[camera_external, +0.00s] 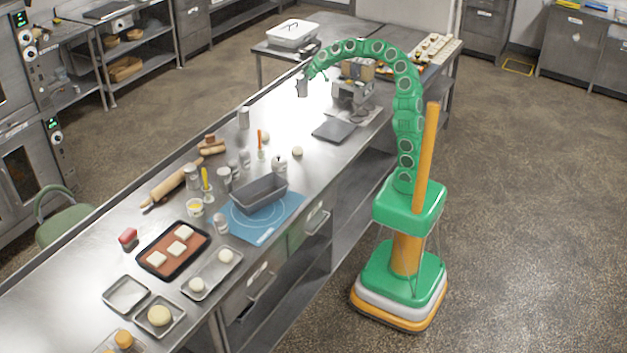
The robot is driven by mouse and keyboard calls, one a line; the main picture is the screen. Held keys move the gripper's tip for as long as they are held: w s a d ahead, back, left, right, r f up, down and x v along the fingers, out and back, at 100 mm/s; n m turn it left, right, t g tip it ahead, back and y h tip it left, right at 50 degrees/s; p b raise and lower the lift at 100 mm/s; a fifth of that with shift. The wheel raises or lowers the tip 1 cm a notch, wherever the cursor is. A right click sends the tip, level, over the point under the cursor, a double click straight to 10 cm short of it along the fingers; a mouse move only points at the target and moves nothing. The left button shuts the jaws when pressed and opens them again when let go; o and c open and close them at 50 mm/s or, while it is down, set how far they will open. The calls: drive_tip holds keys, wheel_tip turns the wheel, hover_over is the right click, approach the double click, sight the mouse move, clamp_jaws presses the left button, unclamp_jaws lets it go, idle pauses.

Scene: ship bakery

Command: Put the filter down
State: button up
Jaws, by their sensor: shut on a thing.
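My gripper (308,74) is at the end of my green arm, which arches over the far part of the steel counter (350,142). It is shut on a small grey piece, the filter (302,88), which hangs below the gripper's tip. The filter appears to be above the bright counter surface, but I cannot tell the exact gap. The jaws are too small in view to make out the details of the grip.
A grey machine (352,94) stands right of the filter, with a dark flat slab (333,131) in front. Shakers, a rolling pin (165,187), a loaf tin (262,196) on a blue mat (285,222) and dough trays crowd the nearer counter. The bright patch under the gripper looks clear.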

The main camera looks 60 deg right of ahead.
drive_tip(key=w+a+r+n+g+y, duration=0.1)
drive_tip(key=w+a+r+n, duration=0.15)
drive_tip(key=a, duration=1.15)
drive_tip(key=w+a+r+n+g+y, duration=0.15)
drive_tip(key=w+a, duration=0.25)
drive_tip(key=a, duration=0.9)
drive_tip(key=s+a+f+n+g+y, duration=0.1)
drive_tip(key=s+a+f+n, duration=0.15)
drive_tip(key=a, duration=0.95)
drive_tip(key=s+a+f+n+g+y, duration=0.1)
drive_tip(key=s+a, duration=0.2)
drive_tip(key=a, duration=0.8)
drive_tip(key=w+a+f, duration=0.7)
drive_tip(key=w+f, duration=0.4)
drive_tip(key=f, duration=0.3)
drive_tip(key=shift+w+a, duration=0.15)
drive_tip(key=shift+w, duration=0.25)
drive_tip(key=shift+w+f+n+h, duration=0.1)
drive_tip(key=shift+f+n+h, duration=0.05)
drive_tip(key=shift+n+h, duration=0.1)
drive_tip(key=shift+w+a+f, duration=0.15)
drive_tip(key=shift+f, duration=1.65)
